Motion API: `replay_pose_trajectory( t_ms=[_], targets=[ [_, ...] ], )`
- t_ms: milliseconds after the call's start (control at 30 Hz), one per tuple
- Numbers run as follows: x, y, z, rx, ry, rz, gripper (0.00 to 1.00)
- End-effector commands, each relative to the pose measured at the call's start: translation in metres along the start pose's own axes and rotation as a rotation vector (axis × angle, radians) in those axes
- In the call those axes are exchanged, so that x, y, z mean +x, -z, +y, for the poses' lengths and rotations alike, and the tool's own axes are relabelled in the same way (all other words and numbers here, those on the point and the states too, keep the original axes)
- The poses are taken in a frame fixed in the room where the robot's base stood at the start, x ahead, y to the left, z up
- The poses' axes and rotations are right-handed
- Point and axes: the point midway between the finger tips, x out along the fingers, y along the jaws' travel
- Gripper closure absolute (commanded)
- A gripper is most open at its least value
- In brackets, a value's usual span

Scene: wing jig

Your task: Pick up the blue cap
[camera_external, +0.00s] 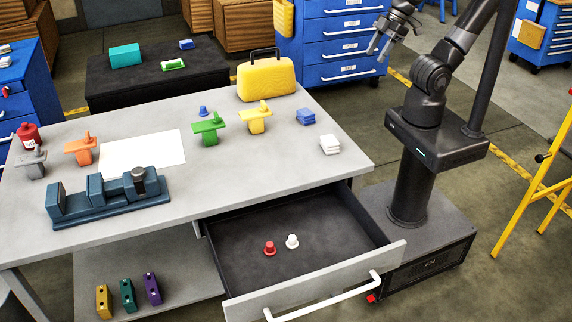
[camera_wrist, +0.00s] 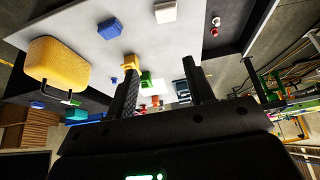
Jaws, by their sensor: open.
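The blue cap (camera_external: 203,111) stands on the grey workbench (camera_external: 290,165), just behind the green bracket-like piece (camera_external: 207,133). In the wrist view a small blue spot (camera_wrist: 114,80) beside the left finger looks like the same cap. My gripper (camera_external: 379,47) is raised at the upper right, beyond the bench edge and far from the cap. In the wrist view my gripper (camera_wrist: 160,66) has its two fingers wide apart with nothing held between them.
The open drawer (camera_external: 330,225) holds a red cap (camera_external: 269,248) and a white cap (camera_external: 292,241). A blue fixture (camera_external: 108,196) stands at the left.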

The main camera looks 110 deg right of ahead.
Motion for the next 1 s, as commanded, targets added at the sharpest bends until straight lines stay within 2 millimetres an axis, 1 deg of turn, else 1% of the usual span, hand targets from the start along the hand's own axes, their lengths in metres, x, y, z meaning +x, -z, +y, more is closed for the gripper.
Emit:
replay_pose_trajectory(
  t_ms=[67,167,267,400,467,600,767,900,1000],
  targets=[
    [0.000,0.006,0.002,0.005,-0.006,-0.002,0.52],
    [0.002,0.024,0.006,0.019,-0.022,-0.008,0.52],
    [0.006,0.053,0.014,0.041,-0.048,-0.017,0.52],
    [0.017,0.100,0.029,0.076,-0.085,-0.028,0.52],
    [0.024,0.119,0.037,0.091,-0.100,-0.034,0.52],
    [0.045,0.163,0.056,0.126,-0.130,-0.043,0.52],
    [0.076,0.208,0.083,0.168,-0.158,-0.056,0.52],
    [0.110,0.243,0.110,0.206,-0.178,-0.064,0.52],
    [0.137,0.264,0.132,0.236,-0.190,-0.072,0.52]
  ],
)
